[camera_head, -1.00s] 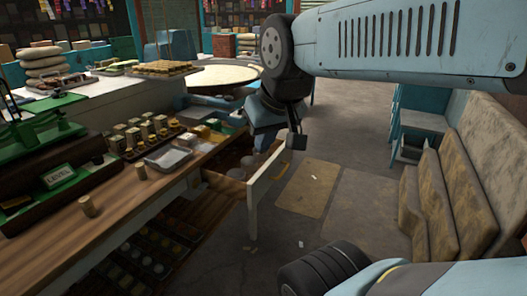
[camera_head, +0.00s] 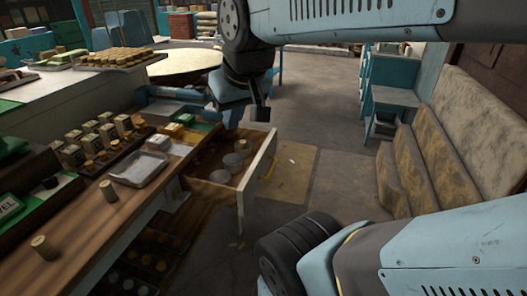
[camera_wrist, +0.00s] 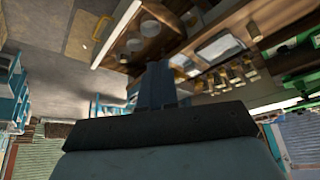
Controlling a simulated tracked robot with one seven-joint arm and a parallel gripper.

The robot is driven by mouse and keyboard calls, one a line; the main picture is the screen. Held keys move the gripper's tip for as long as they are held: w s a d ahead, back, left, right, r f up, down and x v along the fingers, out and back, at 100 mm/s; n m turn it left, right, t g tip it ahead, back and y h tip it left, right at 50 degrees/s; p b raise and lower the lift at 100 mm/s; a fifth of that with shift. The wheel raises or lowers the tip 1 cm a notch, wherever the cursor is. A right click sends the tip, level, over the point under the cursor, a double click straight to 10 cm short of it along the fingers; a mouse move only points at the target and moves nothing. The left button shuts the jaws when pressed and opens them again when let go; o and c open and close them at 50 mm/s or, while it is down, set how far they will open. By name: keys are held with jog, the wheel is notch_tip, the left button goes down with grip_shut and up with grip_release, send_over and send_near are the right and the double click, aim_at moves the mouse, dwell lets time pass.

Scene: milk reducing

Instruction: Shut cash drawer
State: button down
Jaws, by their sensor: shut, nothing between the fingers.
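The cash drawer (camera_head: 246,182) stands open, pulled out from the wooden counter. Its pale front panel has a yellowish handle (camera_head: 267,168), and several grey round pieces lie inside. In the wrist view the drawer (camera_wrist: 118,35) shows at the top, in a turned picture, with its handle (camera_wrist: 100,28) on the outer face. My gripper (camera_head: 262,114) is over the drawer's far end in the head view, seemingly above and apart from it. In the wrist view its fingers (camera_wrist: 157,86) are together and empty. The exact gap to the drawer is unclear.
The wooden counter (camera_head: 75,243) carries a metal tray (camera_head: 140,168), small boxed items and a wooden cylinder (camera_head: 43,247). A round table (camera_head: 188,62) stands behind. A cushioned bench (camera_head: 455,140) is at right. Open floor (camera_head: 320,185) lies between bench and drawer.

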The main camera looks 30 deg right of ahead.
jog(key=w+d+f+m+g+y, duration=0.3)
jog(key=w+d+f+m+g, duration=0.2)
jog(key=w+f+m, duration=0.3)
jog(key=m+t+y, duration=0.8)
jog(key=m+t, duration=0.6)
jog(key=m, duration=0.6)
send_near(270, 154)
jog(key=x, duration=0.7)
jog(key=shift+s+a, duration=0.2)
jog(key=shift+w, duration=0.15)
